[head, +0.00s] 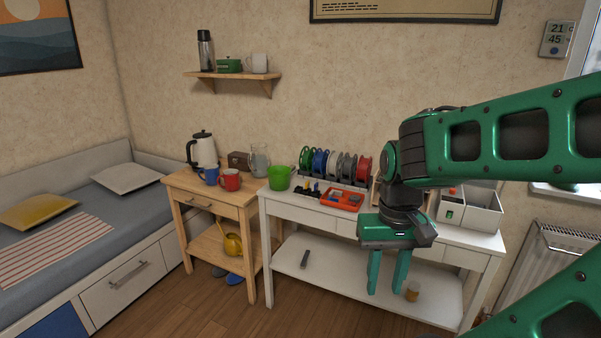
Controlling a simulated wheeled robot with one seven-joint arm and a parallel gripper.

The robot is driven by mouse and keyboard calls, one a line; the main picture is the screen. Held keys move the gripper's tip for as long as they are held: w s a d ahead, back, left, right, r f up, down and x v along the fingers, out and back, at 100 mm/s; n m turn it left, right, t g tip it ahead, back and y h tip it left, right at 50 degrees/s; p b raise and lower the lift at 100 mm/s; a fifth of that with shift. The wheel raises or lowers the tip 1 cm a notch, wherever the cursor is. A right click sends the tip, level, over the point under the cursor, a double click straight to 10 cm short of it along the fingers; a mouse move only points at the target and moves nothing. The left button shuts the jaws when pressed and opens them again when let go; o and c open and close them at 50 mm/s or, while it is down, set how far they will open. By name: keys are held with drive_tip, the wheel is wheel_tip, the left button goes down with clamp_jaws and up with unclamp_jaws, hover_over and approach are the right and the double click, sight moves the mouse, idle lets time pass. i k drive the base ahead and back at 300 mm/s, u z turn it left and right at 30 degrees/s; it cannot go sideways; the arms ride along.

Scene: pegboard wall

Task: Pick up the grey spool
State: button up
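Several spools stand on edge in a row on the white table. The grey spool (347,167) is near the right end of the row, with a paler spool (332,164) to its left and a red spool (363,169) to its right. A blue spool (318,161) and a green spool (305,157) are farther left. My gripper (386,285) points down in front of the table, to the right of and lower in the picture than the spools. Its two green fingers are apart with nothing between them.
A red tray (342,200) with small parts lies in front of the spools. A green bucket (280,177) stands to their left. My arm hides part of the table's right side, where a white box (480,210) stands.

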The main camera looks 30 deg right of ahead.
sight(351, 165)
drive_tip(key=u, duration=0.6)
drive_tip(key=k, duration=0.8)
drive_tip(key=z, duration=1.45)
drive_tip(key=i, duration=0.5)
drive_tip(key=u, duration=0.05)
